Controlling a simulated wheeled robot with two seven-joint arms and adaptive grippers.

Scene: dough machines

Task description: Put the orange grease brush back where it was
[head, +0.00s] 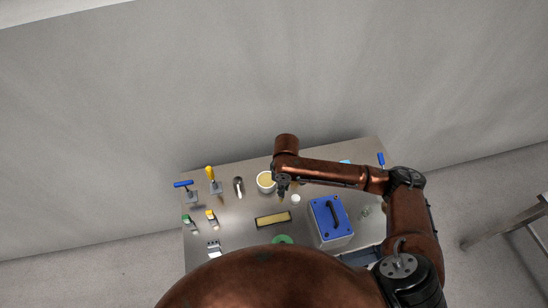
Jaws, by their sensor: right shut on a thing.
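My right gripper (282,192) reaches in from the right and points down over the table, just right of a pale bowl (262,188) with yellowish contents. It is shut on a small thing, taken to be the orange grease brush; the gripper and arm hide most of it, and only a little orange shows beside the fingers. A yellow-orange-handled tool (210,173) stands upright in a grey holder at the back left. Another small yellow-orange tool (211,215) sits nearer the front left. My left gripper is not in view.
The metal table (238,215) stands by a grey wall. Blue-handled tools stand at its left (183,184) and back right (381,159). A yellowish bar (273,219) lies mid-table, left of a blue-topped box (329,217). A green ring (283,239) is at the front.

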